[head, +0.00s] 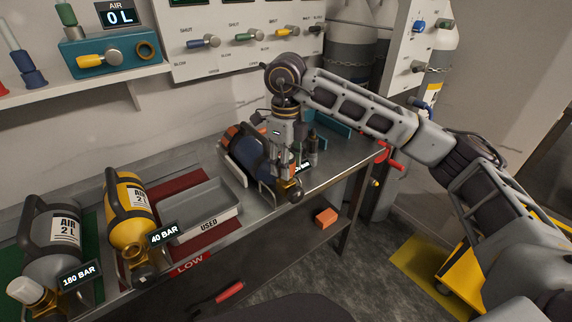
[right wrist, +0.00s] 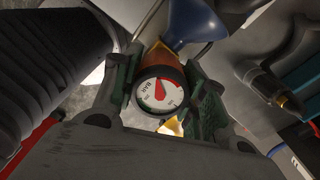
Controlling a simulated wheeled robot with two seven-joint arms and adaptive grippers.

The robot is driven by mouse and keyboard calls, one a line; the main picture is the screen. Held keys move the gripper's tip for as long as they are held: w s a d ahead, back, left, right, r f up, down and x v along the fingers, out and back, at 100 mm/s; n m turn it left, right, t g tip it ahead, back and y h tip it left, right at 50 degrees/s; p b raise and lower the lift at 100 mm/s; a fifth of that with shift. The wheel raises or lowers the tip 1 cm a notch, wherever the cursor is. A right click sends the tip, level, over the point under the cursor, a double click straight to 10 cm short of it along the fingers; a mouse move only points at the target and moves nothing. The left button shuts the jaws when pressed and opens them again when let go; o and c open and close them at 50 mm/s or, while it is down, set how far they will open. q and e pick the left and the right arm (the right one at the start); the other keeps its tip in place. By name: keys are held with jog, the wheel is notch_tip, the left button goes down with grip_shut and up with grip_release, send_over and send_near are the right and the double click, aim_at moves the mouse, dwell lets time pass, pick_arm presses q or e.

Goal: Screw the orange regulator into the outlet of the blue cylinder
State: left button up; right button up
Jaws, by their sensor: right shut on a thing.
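My right gripper (head: 287,180) points down at the near end of the cylinder. In the right wrist view its fingers are shut on the orange regulator (right wrist: 160,67), which has a round white gauge facing the camera. The regulator is close to the blue body, but its joint with the outlet is hidden, so I cannot tell whether they touch. My left gripper is out of view.
An orange block (head: 326,217) lies on the lower shelf.

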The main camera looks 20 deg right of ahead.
jog(key=shift+m+p, duration=0.3)
jog(key=shift+m, duration=1.9)
jog(key=o, duration=1.2)
jog(key=shift+c, duration=0.2)
jog(key=shift+n+b, duration=0.65)
jog(key=shift+n, duration=2.35)
jog(key=shift+n+b, duration=0.55)
jog(key=shift+n, duration=2.25)
jog(key=c, duration=1.2)
